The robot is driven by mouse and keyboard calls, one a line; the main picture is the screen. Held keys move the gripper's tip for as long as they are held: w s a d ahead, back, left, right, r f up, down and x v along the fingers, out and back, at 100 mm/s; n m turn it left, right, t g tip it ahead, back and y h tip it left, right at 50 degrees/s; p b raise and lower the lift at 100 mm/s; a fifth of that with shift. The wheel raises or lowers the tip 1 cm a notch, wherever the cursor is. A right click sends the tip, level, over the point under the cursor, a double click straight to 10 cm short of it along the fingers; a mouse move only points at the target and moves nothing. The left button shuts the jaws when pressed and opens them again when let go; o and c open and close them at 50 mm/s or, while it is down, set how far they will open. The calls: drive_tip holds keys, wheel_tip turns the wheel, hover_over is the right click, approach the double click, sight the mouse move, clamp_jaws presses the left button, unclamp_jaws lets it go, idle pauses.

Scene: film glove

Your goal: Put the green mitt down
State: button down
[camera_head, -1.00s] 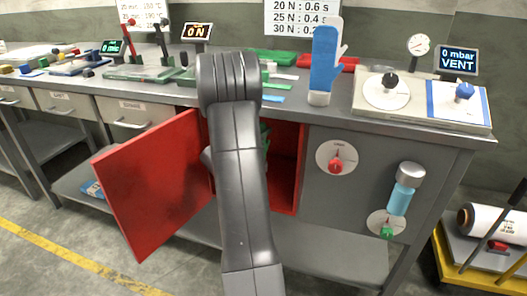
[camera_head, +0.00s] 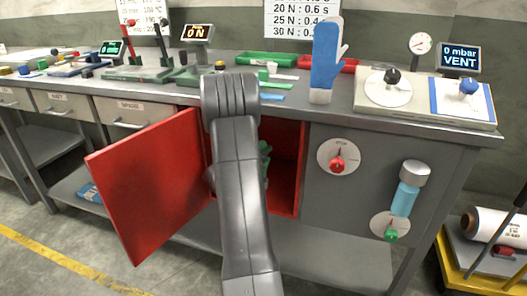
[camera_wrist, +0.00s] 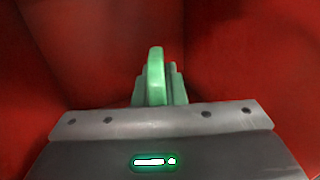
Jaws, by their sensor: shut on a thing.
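The green mitt (camera_wrist: 155,78) stands out beyond my gripper (camera_wrist: 157,108) in the wrist view, with red walls around it. My gripper is shut on the mitt; its fingertips are hard to make out. In the head view a small part of the green mitt (camera_head: 265,158) shows past my arm, inside the open red cabinet (camera_head: 288,165). My arm hides my gripper and most of the mitt there. I cannot tell whether the mitt touches the cabinet floor.
The red cabinet door (camera_head: 150,185) stands open to the left. A blue and white mitt (camera_head: 325,60) stands upright on the bench (camera_head: 330,112) above. A dial (camera_head: 338,160) and a blue cylinder (camera_head: 405,195) are on the front panel right of the opening.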

drive_tip(key=c, duration=1.5)
unclamp_jaws()
drive_tip(key=shift+f, duration=0.1)
drive_tip(key=p+v, duration=0.2)
drive_tip(key=v, duration=1)
drive_tip(key=shift+r+p, duration=0.2)
drive_tip(key=shift+p, duration=0.1)
